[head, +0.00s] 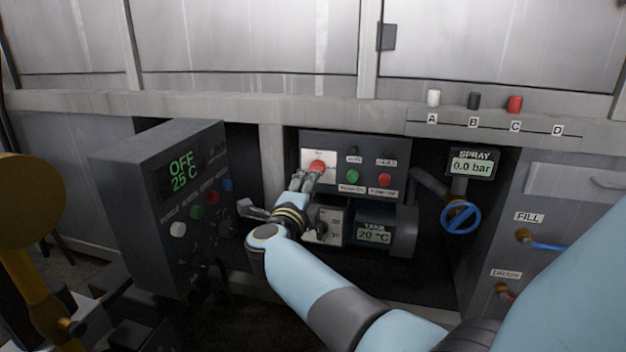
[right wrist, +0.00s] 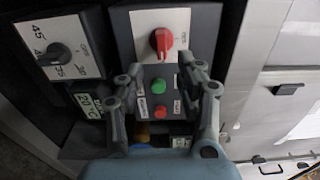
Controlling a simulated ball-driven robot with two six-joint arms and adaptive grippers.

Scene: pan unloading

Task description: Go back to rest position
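My right gripper (head: 305,180) is in front of the dark control panel (head: 400,144) in the head view, close to the red rotary switch (head: 317,166) on its white plate. In the right wrist view my right gripper (right wrist: 165,75) has its fingers spread wide with nothing between them. The red switch (right wrist: 162,42) shows just beyond the fingertips. A green button (right wrist: 158,86) and a red button (right wrist: 160,112) show between the fingers. I cannot tell whether a finger touches the panel. My left gripper is not in view.
A dark control box (head: 146,190) reading "OFF 25 C" stands left of the gripper. A tank display (head: 374,235) and a blue valve wheel (head: 461,216) are to the right. A grey ledge (head: 330,106) with coloured knobs runs above. An ochre object (head: 28,200) stands far left.

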